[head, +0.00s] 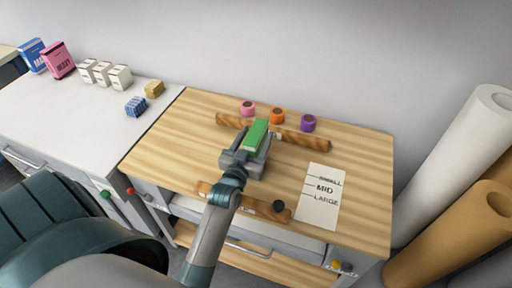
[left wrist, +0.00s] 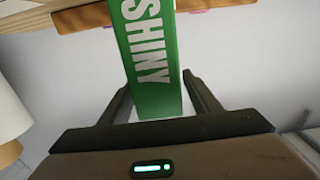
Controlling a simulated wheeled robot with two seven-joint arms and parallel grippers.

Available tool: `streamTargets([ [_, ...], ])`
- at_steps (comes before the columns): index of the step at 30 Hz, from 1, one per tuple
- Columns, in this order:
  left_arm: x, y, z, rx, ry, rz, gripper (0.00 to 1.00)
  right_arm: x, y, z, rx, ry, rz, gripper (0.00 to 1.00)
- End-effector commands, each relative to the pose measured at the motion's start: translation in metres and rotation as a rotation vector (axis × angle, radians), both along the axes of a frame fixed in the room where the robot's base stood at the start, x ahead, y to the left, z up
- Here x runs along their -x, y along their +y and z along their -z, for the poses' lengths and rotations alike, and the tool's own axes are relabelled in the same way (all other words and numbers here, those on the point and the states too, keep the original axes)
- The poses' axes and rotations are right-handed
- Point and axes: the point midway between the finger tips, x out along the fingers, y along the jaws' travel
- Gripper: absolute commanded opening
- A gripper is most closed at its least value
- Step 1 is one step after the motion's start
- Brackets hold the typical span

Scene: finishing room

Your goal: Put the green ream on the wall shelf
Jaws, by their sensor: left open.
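My left gripper (head: 247,158) is open at the near end of the ream. I cannot make out the wall shelf with certainty. My right gripper does not show.
Pink (head: 247,108), orange (head: 277,115) and purple (head: 308,122) spools stand at the back. A size card (head: 321,197) lies right of my arm. The white counter (head: 70,125) holds boxes. White (head: 460,150) and brown (head: 450,245) rolls stand at the right.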

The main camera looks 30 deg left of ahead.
Motion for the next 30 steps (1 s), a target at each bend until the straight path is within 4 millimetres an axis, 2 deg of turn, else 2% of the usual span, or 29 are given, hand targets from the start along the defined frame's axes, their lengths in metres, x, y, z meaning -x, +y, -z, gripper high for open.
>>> streamTargets([
  [14, -0.0008, 0.0005, 0.0005, -0.001, 0.0, 0.0, 0.57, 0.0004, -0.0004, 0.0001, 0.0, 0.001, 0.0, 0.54],
  [17, -0.0008, 0.0005, 0.0005, 0.0, 0.0, 0.0, 0.35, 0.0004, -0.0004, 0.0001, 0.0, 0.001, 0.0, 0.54],
  [21, -0.0008, 0.0005, 0.0004, 0.0, 0.0, 0.0, 0.02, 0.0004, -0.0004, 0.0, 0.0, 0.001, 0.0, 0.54],
  [30, -0.0013, 0.0006, -0.0025, -0.001, -0.006, -0.001, 0.0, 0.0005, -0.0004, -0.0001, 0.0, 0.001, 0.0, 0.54],
])
